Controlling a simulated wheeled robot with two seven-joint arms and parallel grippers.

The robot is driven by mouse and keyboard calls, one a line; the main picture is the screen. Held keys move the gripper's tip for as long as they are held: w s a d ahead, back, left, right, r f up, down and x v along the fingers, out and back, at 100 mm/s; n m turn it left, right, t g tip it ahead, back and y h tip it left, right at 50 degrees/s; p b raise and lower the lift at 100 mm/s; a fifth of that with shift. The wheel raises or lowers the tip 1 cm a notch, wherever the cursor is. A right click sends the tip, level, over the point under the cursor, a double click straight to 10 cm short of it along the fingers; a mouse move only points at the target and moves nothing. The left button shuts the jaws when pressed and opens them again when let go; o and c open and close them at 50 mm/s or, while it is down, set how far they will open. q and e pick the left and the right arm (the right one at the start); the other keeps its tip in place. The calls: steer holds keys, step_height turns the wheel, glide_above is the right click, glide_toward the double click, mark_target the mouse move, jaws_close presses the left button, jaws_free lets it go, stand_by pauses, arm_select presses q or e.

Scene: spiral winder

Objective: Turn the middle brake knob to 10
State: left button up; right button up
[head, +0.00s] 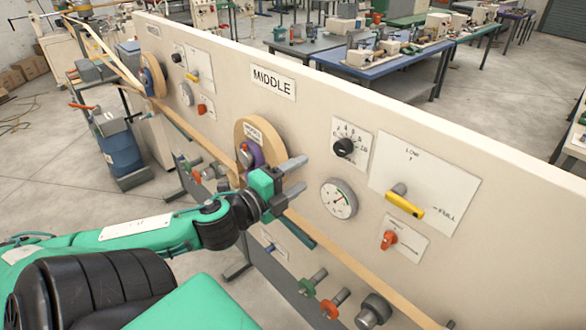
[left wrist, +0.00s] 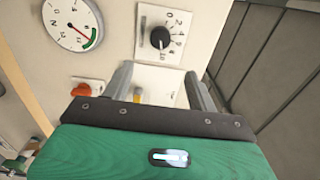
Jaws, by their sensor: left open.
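The middle brake knob (head: 343,147) is a round black dial on a white number plate, to the right of and below the MIDDLE sign (head: 273,82). It also shows at the top of the left wrist view (left wrist: 160,38), with numbers around it; I cannot tell its exact setting. My left gripper (head: 300,174) is open and empty, in front of the panel and to the left of the knob in the head view. In the left wrist view its two grey fingers (left wrist: 157,75) stand apart below the knob and do not touch it. My right gripper is not in view.
A dial gauge (head: 338,198) sits just below the knob. A yellow lever (head: 404,205) and an orange switch (head: 389,239) stick out to its right. A reel (head: 260,140) is behind my gripper on the left. A tan strip (head: 340,262) runs along the panel.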

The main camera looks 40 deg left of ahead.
arm_select(q)
steer(key=shift+s+p, duration=0.3)
steer(key=shift+s, duration=0.1)
steer(key=shift+f, duration=0.1)
stand_by(0.3)
